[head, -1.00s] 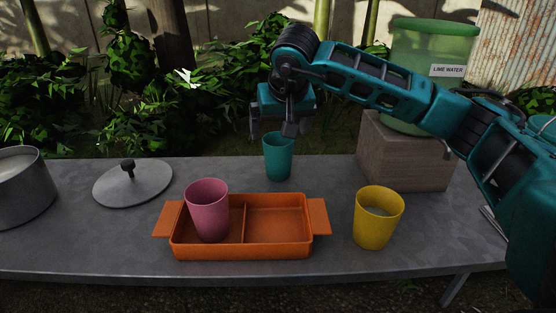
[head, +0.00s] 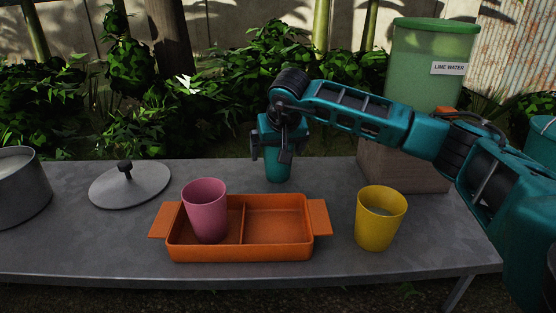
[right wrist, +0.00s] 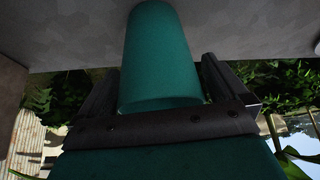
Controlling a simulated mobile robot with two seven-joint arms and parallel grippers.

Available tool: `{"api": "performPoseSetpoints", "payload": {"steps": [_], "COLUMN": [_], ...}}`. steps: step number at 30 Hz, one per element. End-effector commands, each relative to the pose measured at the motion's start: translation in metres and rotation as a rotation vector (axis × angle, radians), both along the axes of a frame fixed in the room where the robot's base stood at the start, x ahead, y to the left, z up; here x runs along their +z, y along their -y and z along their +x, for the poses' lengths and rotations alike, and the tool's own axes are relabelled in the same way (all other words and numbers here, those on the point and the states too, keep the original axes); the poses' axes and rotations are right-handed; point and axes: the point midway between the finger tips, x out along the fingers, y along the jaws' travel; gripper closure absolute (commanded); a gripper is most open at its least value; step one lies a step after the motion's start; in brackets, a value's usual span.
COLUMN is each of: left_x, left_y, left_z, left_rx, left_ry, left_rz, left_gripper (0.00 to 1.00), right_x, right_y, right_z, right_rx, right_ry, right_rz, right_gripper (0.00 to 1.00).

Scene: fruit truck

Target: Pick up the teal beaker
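The teal beaker (head: 278,166) stands upright on the grey table, behind the orange tray. My right gripper (head: 270,157) is lowered over it from above, and the gripper hides the beaker's upper part in the head view. In the right wrist view the beaker (right wrist: 160,60) lies between the two dark fingers (right wrist: 158,88), with a gap visible near the right finger. The fingers are apart; I see no clear grip on the beaker. My left gripper is not in view.
The orange tray (head: 280,254) holds a pink cup (head: 206,212) in its left compartment. A yellow cup (head: 380,220) stands to the right. A wooden block (head: 405,168) bears the green lime water container (head: 430,60). A lid (head: 130,188) and grey pot (head: 20,190) are at left.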

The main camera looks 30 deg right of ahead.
Motion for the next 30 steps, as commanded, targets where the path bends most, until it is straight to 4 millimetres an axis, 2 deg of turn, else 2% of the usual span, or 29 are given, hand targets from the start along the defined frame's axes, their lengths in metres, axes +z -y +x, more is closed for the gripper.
{"api": "performPoseSetpoints", "payload": {"steps": [2,17,30], "left_x": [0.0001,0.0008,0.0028], "left_y": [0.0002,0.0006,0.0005], "left_z": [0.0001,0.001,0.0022], "left_rx": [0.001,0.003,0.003], "left_ry": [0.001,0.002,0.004], "left_rz": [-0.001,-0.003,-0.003], "left_gripper": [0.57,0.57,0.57], "right_x": [0.0001,0.0003,0.0049], "right_y": [-0.0002,-0.0002,-0.0001], "right_z": [-0.0001,-0.0002,0.0002], "right_rx": [0.0,-0.001,0.0], "right_ry": [0.0,0.0,0.002], "right_rz": [0.0,0.0,0.001], "right_gripper": [0.08,0.56,0.56]}}
